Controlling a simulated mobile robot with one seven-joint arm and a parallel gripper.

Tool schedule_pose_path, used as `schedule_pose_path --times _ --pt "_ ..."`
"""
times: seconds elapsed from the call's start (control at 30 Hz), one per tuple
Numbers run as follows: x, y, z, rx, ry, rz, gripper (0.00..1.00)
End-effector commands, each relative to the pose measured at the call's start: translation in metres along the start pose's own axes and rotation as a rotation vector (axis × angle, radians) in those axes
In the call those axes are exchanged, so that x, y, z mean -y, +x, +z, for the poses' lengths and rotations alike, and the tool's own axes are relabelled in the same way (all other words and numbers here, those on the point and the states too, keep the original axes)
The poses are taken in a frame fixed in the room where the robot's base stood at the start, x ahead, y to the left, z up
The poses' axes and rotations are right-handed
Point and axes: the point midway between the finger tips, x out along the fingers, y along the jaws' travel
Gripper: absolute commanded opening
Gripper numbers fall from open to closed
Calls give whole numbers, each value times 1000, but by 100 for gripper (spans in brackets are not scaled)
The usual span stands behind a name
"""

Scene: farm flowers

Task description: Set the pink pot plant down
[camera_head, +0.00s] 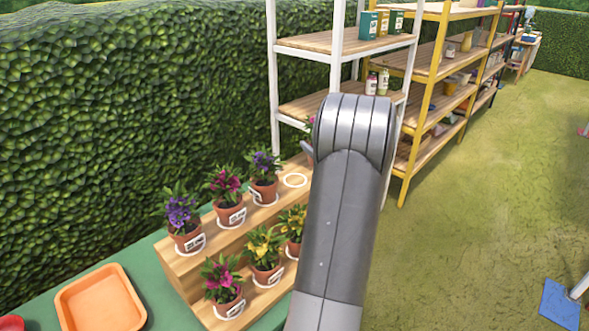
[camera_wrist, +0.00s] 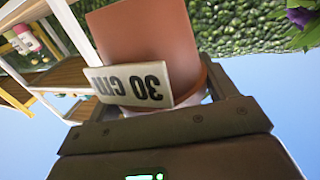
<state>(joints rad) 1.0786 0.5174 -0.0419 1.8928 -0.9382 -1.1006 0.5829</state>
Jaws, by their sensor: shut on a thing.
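My gripper (camera_wrist: 160,98) is shut on a terracotta pot (camera_wrist: 145,38) with a white label reading "30 cm"; the wrist view shows it upside down. In the head view my arm hides most of the gripper and pot. A bit of pink flower (camera_head: 310,123) shows at the arm's left edge, above the stepped wooden stand. An empty white ring (camera_head: 295,181) lies on the stand's upper step (camera_head: 208,246), just left of my arm. I cannot tell whether the held pot touches anything.
Several potted plants stand on both steps, including a purple one (camera_head: 263,167) beside the empty ring and a yellow one (camera_head: 265,245) below. An orange tray (camera_head: 100,300) lies on the green table (camera_head: 150,290). A white shelf rack (camera_head: 273,80) and hedge (camera_head: 120,110) stand behind.

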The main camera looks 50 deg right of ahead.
Motion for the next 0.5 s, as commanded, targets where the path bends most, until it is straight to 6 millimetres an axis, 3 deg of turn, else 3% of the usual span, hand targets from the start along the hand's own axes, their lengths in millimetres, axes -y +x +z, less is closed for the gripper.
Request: schedule_pose_path --times 0.3,0.5 --pt "40 57 41 0 1 -2 36" --pt "50 73 52 -2 0 0 36"
